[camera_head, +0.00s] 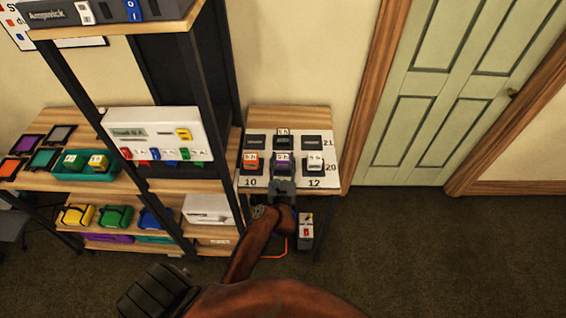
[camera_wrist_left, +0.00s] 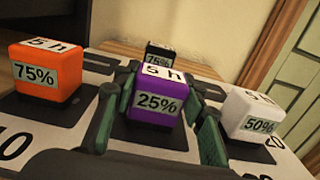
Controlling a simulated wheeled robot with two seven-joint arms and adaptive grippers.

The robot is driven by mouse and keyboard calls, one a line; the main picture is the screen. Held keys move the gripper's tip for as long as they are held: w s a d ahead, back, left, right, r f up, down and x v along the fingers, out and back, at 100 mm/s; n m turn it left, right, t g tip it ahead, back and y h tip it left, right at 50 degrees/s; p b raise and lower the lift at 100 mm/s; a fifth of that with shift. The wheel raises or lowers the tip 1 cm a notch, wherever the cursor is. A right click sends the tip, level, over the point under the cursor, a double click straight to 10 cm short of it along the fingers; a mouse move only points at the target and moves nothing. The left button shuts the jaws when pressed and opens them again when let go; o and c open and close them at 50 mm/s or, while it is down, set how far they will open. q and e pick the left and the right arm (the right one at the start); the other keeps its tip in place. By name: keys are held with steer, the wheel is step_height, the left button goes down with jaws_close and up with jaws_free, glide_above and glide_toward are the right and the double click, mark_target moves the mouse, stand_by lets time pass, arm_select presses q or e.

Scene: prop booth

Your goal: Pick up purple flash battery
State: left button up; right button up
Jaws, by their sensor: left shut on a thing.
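The purple flash battery (camera_wrist_left: 157,96) reads "25%" on its front and "5 h" on its top in the left wrist view. It stands upright between the green fingers of my left gripper (camera_wrist_left: 155,125), which is shut on it. In the head view the purple battery (camera_head: 282,166) is in the front middle place of the numbered board (camera_head: 304,185), with my left gripper (camera_head: 283,183) at its front. I cannot tell whether its underside touches the board. My right gripper is not in view.
An orange battery (camera_wrist_left: 45,70) marked 75% stands left of the purple one. A white battery (camera_wrist_left: 252,115) marked 50% stands right. A black battery (camera_wrist_left: 160,52) is behind. A shelf post (camera_head: 220,110) rises left of the board. Floor (camera_head: 420,240) at right is clear.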

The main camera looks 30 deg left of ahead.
arm_select(q)
steer(key=c, duration=0.5)
steer(key=shift+c, duration=0.3)
steer(key=shift+r, duration=0.15)
